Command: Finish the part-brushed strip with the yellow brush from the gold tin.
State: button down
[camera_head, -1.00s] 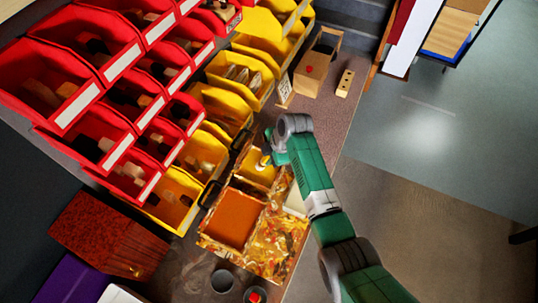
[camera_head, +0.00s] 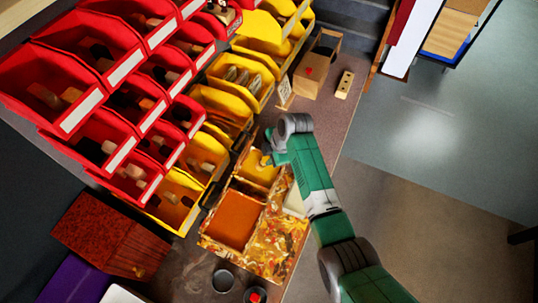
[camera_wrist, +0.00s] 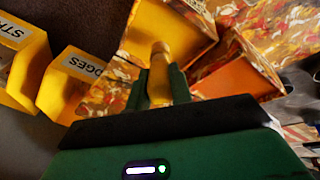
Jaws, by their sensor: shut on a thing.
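My gripper (camera_wrist: 161,88) is shut on a yellow brush (camera_wrist: 160,62), seen in the wrist view with its yellow end pointing away over a yellow-floored compartment (camera_wrist: 150,22) of a marbled tray. In the head view my gripper (camera_head: 269,160) is low over the tray's yellow compartment (camera_head: 256,175). I cannot tell whether the brush touches the floor of it. The marbled tray (camera_head: 277,238) also has an orange compartment (camera_head: 235,218). I cannot make out a part-brushed strip or surely tell a gold tin.
Red bins (camera_head: 100,140) and yellow bins (camera_head: 250,75) stand stacked along the left of the bench. A grey tin (camera_head: 222,281) and a dark tin with red in it (camera_head: 254,296) sit at the front. A wooden box (camera_head: 312,72) is at the back. Open floor lies right.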

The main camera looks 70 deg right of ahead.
notch_tip(320, 180, up, 6)
jog(key=p, duration=0.4)
jog(key=shift+f, duration=0.15)
